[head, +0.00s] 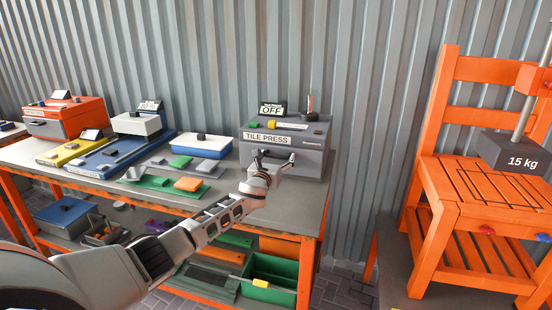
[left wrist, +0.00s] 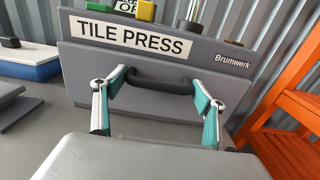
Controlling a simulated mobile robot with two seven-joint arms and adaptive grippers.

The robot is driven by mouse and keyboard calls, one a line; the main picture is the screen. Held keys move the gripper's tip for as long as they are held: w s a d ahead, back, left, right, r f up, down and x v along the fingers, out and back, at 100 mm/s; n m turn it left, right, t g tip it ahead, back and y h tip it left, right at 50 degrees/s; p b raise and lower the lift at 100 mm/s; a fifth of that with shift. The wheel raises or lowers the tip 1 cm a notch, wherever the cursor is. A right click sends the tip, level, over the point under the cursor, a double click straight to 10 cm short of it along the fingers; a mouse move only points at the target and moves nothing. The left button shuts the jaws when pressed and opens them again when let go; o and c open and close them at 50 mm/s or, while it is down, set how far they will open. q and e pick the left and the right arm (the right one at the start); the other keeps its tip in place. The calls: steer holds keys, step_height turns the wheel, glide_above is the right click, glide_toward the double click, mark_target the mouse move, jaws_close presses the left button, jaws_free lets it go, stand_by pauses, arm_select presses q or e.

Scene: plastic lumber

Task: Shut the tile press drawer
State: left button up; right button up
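The tile press (head: 314,144) is a grey box with a white TILE PRESS label, at the right end of the workbench. It also fills the upper part of the left wrist view (left wrist: 85,58). Its front has a dark bar handle (left wrist: 160,80). I cannot tell whether the drawer stands out from the body. My left gripper (head: 272,160) is in front of the press, and its teal-padded fingers show in the left wrist view (left wrist: 158,100). They are spread wide, one near each end of the handle, with nothing clamped between them. Contact with the front is unclear. My right gripper is out of view.
A white and blue box (head: 202,145) and a green tray (head: 165,184) with an orange tile (head: 188,184) lie left of the press. An orange rack (head: 480,190) with a 15 kg weight (head: 515,155) is at right.

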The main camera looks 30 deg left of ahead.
arm_select(q)
steer(key=shift+o, duration=0.2)
steer(key=shift+w+d, duration=0.1)
steer(key=shift+w, duration=0.25)
steer(key=shift+s+r, duration=0.1)
steer(key=shift+s, duration=0.1)
steer(key=v, duration=1.1)
steer(key=shift+s, duration=0.4)
steer(key=shift+d, duration=0.2)
